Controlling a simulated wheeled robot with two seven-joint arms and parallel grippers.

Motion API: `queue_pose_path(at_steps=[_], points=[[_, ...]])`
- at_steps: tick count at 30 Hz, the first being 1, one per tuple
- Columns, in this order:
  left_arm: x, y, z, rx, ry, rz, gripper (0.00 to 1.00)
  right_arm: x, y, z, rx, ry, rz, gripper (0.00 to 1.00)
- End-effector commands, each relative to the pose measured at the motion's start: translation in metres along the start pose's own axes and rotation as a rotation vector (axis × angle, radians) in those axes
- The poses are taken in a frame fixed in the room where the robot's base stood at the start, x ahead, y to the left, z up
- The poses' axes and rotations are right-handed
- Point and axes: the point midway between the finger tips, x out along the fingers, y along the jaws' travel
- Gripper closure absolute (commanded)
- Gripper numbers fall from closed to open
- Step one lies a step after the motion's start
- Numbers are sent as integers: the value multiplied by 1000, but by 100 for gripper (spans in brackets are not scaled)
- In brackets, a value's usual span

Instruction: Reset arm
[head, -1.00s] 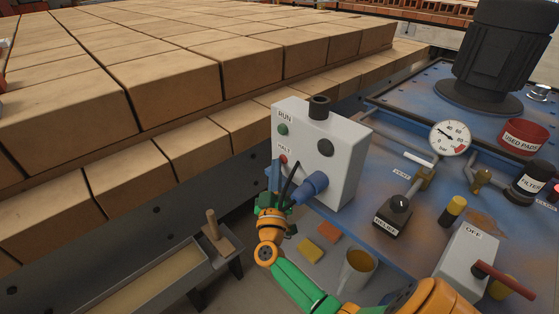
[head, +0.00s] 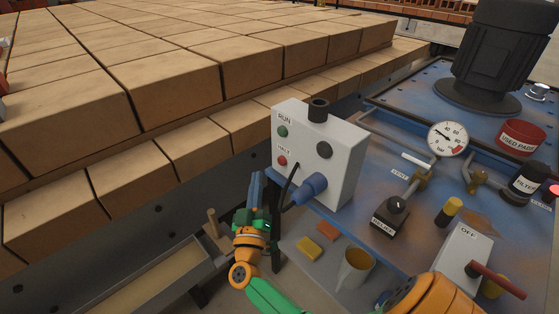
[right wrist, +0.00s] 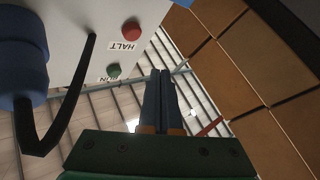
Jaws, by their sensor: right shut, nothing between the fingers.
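My right gripper (head: 257,190) stands upright just left of the white control box (head: 340,165) in the head view, apart from it. Its blue fingers are together and empty; they also show in the right wrist view (right wrist: 160,100). The box carries a green RUN button (head: 283,131) and a red HALT button (head: 282,160) on its front. Both buttons show in the right wrist view, the HALT button (right wrist: 131,31) above the RUN button (right wrist: 113,71). A blue plug (head: 311,187) with a black cable is on the box. My left gripper is not in view.
Stacked bricks (head: 170,80) fill the left and back. A trough (head: 165,275) with a wooden-handled tool (head: 213,222) is at the lower left.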

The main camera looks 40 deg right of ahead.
Motion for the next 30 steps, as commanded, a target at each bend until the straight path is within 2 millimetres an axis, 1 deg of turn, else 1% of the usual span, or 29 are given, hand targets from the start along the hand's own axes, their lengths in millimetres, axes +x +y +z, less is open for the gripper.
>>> queue_pose_path(at_steps=[7, 14, 15, 16, 17, 18, 19, 20, 21, 23, 24, 26, 27, 29, 30], points=[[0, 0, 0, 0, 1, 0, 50, -2, -1, -1, 0, 1, 0, 100], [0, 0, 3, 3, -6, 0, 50, -1, -1, -1, 0, 1, 0, 100], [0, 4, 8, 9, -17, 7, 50, -2, -3, 0, 0, 3, -9, 100], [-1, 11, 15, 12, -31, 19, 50, -11, -19, 8, 2, 20, -89, 100], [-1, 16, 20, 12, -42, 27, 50, -23, -36, 18, 8, 32, -183, 100], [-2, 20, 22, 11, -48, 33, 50, -44, -62, 37, 21, 29, -326, 100], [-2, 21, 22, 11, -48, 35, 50, -63, -80, 54, 28, 10, -440, 100], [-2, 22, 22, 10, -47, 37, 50, -84, -96, 73, 35, -23, -551, 100], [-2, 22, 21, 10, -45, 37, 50, -115, -112, 100, 41, -86, -687, 100], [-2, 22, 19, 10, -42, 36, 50, -162, -125, 142, 42, -207, -861, 100], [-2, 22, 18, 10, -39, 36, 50, -195, -127, 170, 34, -304, -959, 100], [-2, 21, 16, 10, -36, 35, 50, -241, -122, 210, 15, -457, -1074, 100], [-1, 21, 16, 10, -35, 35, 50, -269, -113, 234, -3, -559, -1132, 100], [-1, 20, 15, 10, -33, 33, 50, -306, -97, 264, -35, -701, -1191, 100], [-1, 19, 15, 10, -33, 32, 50, -327, -84, 282, -59, -788, -1218, 100]])
